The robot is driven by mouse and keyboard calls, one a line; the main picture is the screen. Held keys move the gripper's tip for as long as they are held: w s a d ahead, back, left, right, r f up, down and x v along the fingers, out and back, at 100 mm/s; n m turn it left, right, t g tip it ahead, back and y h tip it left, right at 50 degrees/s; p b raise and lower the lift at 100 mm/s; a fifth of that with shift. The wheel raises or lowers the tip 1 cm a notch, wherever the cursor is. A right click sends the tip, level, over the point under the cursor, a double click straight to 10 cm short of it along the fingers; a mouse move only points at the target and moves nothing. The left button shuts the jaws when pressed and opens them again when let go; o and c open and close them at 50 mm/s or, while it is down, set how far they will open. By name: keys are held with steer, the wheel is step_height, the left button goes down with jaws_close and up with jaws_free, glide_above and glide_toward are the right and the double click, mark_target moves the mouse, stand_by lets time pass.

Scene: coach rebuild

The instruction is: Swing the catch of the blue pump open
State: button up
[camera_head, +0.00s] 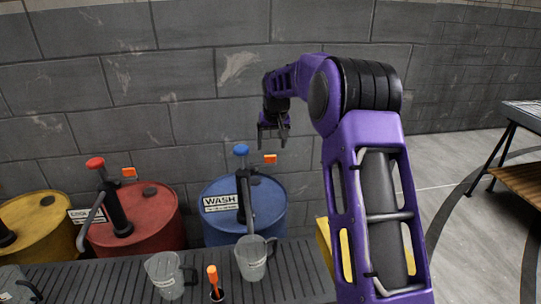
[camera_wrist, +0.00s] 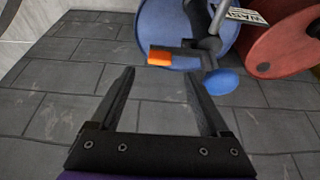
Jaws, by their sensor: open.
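The blue pump (camera_head: 242,190) stands on the blue WASH drum (camera_head: 270,205), with a blue knob (camera_head: 241,150) on top. Its catch (camera_head: 270,159) is a small orange-ended lever sticking out to the right near the top. In the wrist view the orange catch end (camera_wrist: 160,56) lies just beyond and between the fingertips, and the blue knob (camera_wrist: 221,82) is right of them. My gripper (camera_head: 273,138) is open and empty, fingers pointing down, just above the catch in the head view. I cannot tell that it touches anything.
A red drum (camera_head: 160,215) with a red-knobbed pump and its own orange catch stands to the left, with a yellow drum (camera_head: 30,222) beyond. Mugs (camera_head: 252,258) and an orange-handled tool (camera_head: 212,275) stand on the ribbed bench (camera_head: 120,280) in front. A block wall (camera_head: 190,90) is behind.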

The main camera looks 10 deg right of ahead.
mark_target(270, 156)
steer(key=x, duration=0.6)
steer(key=shift+w+f, duration=0.2)
steer(key=shift+f, duration=0.05)
jaws_close()
stand_by(1.2)
